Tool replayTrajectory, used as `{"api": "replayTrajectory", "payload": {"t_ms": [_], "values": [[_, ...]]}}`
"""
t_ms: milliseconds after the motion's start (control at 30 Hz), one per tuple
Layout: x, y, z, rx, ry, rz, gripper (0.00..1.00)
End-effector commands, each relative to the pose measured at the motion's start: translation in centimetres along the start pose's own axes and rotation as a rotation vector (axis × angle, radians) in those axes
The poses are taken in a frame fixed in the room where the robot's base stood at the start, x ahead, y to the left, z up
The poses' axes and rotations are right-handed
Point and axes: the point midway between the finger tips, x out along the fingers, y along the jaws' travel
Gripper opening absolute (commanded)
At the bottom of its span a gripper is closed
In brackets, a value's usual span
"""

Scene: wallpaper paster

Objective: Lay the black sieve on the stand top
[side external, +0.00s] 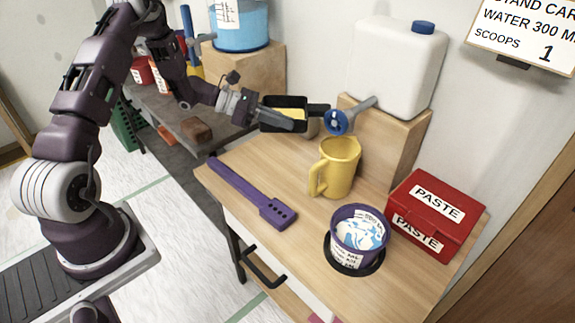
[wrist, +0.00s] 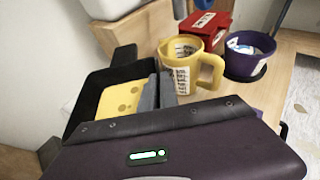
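The black sieve (side external: 285,101) is a square, box-like frame near the back left of the wooden table, with a yellow piece with round holes inside it. It also fills the left of the wrist view (wrist: 92,92), partly covered by my wrist housing. My gripper (side external: 292,122) reaches it from the left; its grey fingers (wrist: 157,92) stand close together at the sieve's side and appear closed on its wall. A beige rounded thing (side external: 314,128) shows just below the sieve, mostly hidden; I cannot tell whether it is the stand or whether they touch.
A white canister (side external: 397,65) sits on a wooden block (side external: 392,140). A purple bar (side external: 250,192) lies at the front left.

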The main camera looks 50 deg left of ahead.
Motion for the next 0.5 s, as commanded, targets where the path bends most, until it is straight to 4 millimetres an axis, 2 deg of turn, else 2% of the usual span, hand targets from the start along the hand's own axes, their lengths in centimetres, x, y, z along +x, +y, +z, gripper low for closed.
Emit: {"api": "replayTrajectory", "payload": {"t_ms": [100, 300, 500], "values": [[1.3, -0.1, -3.1, -0.004, 0.0, -0.002, 0.0], [3.3, -0.1, -7.8, -0.002, 0.0, -0.002, 0.0], [4.2, 0.0, -10.2, 0.0, -0.001, -0.001, 0.0]]}}
